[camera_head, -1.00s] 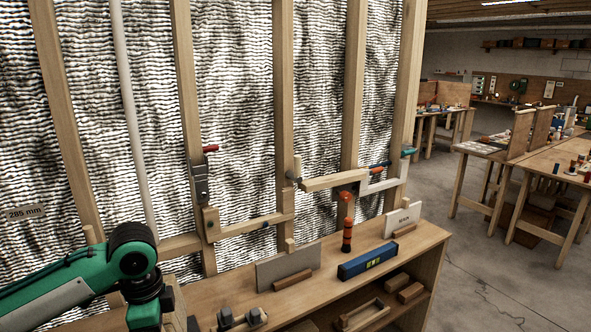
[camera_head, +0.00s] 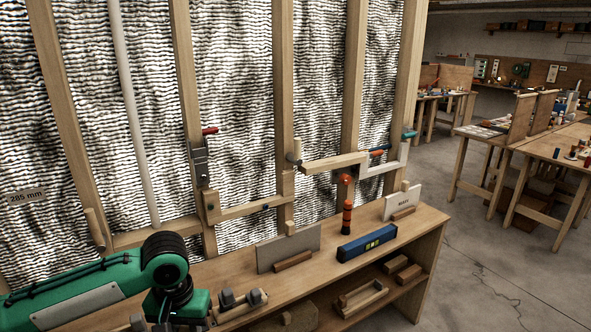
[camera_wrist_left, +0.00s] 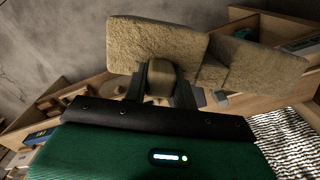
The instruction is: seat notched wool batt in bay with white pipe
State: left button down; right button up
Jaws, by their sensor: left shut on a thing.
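My left gripper (camera_wrist_left: 162,80) is shut on a rounded tab of a tan wool batt (camera_wrist_left: 155,42) in the left wrist view. The batt spreads beyond the fingers, with a stepped edge near its middle. In the head view the left arm's wrist is at the lower left, but its fingers and the batt are out of frame. The white pipe (camera_head: 133,110) runs from the top edge down the bay between two wooden studs, the left stud (camera_head: 57,120) and the right stud (camera_head: 186,90). The bay's back is rippled, silvery material (camera_head: 90,90). My right gripper is not seen.
A wooden bench (camera_head: 400,245) stands before the wall, holding a blue level (camera_head: 367,243), an orange-and-black tool (camera_head: 347,215) and a grey plate (camera_head: 289,248). A "285 mm" label (camera_head: 26,197) is at the left.

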pick_arm(q)
jog(key=s+f, duration=0.2)
jog(key=f, duration=0.1)
jog(key=s+f, duration=0.3)
jog(key=shift+d, duration=0.1)
jog(key=shift+w, duration=0.1)
jog(key=shift+w+r, duration=0.1)
dwell(0.4)
